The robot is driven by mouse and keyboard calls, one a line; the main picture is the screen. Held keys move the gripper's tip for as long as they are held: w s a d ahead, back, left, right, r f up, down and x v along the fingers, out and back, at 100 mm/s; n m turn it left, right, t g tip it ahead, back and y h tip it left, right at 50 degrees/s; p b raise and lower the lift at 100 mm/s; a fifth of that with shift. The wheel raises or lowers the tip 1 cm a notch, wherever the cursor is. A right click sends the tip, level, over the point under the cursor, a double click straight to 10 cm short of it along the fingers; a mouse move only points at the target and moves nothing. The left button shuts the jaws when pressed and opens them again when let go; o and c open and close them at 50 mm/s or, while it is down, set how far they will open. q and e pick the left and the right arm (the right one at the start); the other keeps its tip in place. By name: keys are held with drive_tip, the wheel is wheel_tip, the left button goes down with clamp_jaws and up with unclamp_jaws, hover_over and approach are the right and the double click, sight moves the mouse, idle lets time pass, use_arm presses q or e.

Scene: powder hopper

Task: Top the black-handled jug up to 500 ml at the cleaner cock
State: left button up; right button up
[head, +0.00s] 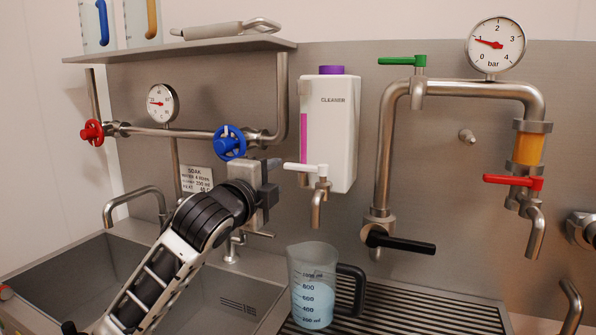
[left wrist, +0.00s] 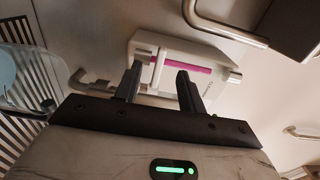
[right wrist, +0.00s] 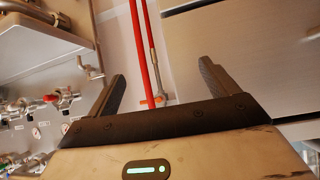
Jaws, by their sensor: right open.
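The clear jug (head: 300,268) with the black handle (head: 358,290) stands upright on the ribbed drainer below the cleaner spout. It holds pale blue liquid; I cannot read the exact level. The cleaner cock (head: 316,205) has a white lever (head: 303,167) pointing left, under the white cleaner bottle (head: 340,135). No stream shows at its spout. My left gripper (head: 272,178) is just left of the lever's end, its fingers apart. In the left wrist view the gripper (left wrist: 158,82) faces the bottle (left wrist: 205,60). My right gripper (right wrist: 160,85) is open and empty, away from the jug.
The sink (head: 80,275) lies left of the drainer (head: 410,310). A pipe with a green lever (head: 402,61) and a black lever (head: 400,243) stands right of the bottle. A red-levered cock (head: 513,182) is further right. A shelf (head: 180,47) overhangs the left side.

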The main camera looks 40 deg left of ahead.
sight(287, 168)
use_arm(q)
drive_tip(key=x, duration=0.3)
drive_tip(key=shift+a+r, duration=0.15)
drive_tip(key=shift+r, duration=0.05)
drive_tip(key=x, duration=0.3)
drive_tip(key=shift+w+f, duration=0.1)
drive_tip(key=shift+w, duration=0.25)
drive_tip(key=shift+x, duration=0.8)
use_arm(e)
drive_tip(key=shift+s+f, duration=0.3)
drive_tip(key=shift+s, duration=0.55)
use_arm(q)
drive_tip(key=c, duration=0.9)
